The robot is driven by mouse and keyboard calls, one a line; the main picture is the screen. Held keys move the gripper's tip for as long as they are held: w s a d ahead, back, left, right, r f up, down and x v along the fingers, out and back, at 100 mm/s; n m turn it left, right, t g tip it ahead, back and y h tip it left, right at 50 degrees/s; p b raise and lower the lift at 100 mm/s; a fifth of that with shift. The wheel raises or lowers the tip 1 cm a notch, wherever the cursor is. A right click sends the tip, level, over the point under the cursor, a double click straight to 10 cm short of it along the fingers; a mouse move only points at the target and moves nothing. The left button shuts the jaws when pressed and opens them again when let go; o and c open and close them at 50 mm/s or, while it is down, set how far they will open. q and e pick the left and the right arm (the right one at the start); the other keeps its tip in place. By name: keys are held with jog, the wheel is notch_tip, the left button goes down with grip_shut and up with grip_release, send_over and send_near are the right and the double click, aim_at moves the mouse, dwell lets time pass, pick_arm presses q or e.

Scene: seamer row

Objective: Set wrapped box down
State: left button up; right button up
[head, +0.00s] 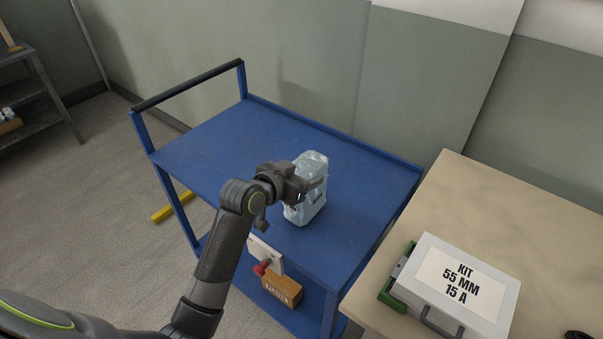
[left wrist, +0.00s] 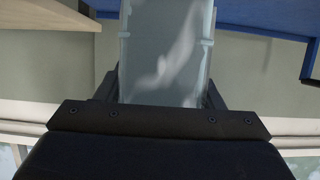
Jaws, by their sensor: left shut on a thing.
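The wrapped box (head: 311,192), pale and covered in shiny clear film, stands upright at the blue cart's top shelf (head: 215,150). I cannot tell whether its bottom touches the shelf. My left gripper (head: 307,188) is shut on the wrapped box from its left side, near its upper half. In the left wrist view the wrapped box (left wrist: 166,50) fills the space between the fingers, and its lower part runs out of the picture. My right gripper is not in view.
The cart's top is otherwise bare, with a raised rim and a handle (head: 190,86) at the left. A wooden table (head: 500,215) stands at the right with a grey kit case (head: 455,285). A brown carton (head: 283,288) sits on the cart's lower shelf. A dark rack (head: 35,95) stands far left.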

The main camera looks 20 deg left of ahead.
pick_arm(q)
jog(key=o, duration=1.5)
jog(key=shift+f, duration=0.1)
jog(key=shift+o, duration=0.2)
jog(key=shift+r, duration=0.2)
jog(key=v, duration=1.2)
jog(key=shift+f, duration=0.1)
